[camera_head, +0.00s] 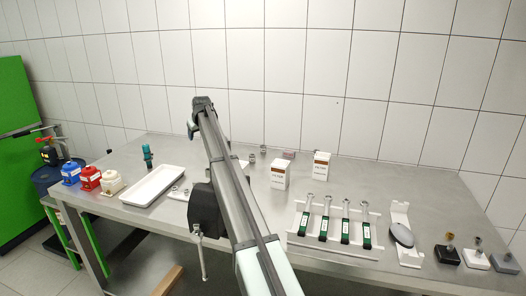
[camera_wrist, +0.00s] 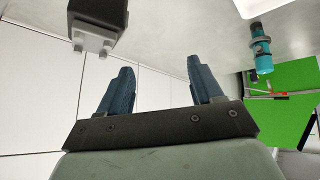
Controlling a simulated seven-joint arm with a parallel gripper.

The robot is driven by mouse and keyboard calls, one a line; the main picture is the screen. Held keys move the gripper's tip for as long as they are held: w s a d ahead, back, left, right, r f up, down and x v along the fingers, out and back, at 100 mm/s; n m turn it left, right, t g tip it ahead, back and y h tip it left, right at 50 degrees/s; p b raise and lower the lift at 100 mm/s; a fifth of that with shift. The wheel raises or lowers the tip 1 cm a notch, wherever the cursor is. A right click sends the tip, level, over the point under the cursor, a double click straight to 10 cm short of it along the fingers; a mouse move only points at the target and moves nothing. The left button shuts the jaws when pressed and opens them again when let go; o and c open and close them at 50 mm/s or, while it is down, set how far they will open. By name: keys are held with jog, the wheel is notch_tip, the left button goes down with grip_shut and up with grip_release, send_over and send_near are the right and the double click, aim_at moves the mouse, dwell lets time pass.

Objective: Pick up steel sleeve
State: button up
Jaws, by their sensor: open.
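Two small grey metal cylinders stand on the bench behind my arm in the head view, one at the back (camera_head: 264,149) and one a little nearer (camera_head: 252,158). Either may be the steel sleeve; I cannot tell which. My gripper (camera_head: 191,130) is raised above the bench, left of these pieces. In the wrist view my gripper (camera_wrist: 160,80) has its two blue fingers wide apart with nothing between them. No sleeve can be made out in the wrist view. My arm hides part of the bench middle.
A white tray (camera_head: 152,186) and teal tool (camera_head: 147,153) are left. A white rack (camera_head: 300,238) holds several green-handled parts. Red, blue and white containers (camera_head: 88,178) line the left edge.

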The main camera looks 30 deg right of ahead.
jog(key=d+f+m, duration=0.1)
jog(key=d+m, duration=0.1)
jog(key=d, duration=1.4)
jog(key=m+g+h, duration=0.1)
jog(key=m+g, duration=0.1)
send_near(263, 146)
jog(key=x, duration=0.5)
jog(key=shift+w+f, duration=0.25)
jog(key=shift+f, duration=0.05)
jog(key=shift+x, duration=2.55)
jog(key=shift+d, duration=0.2)
jog(key=shift+r, duration=0.1)
grip_shut()
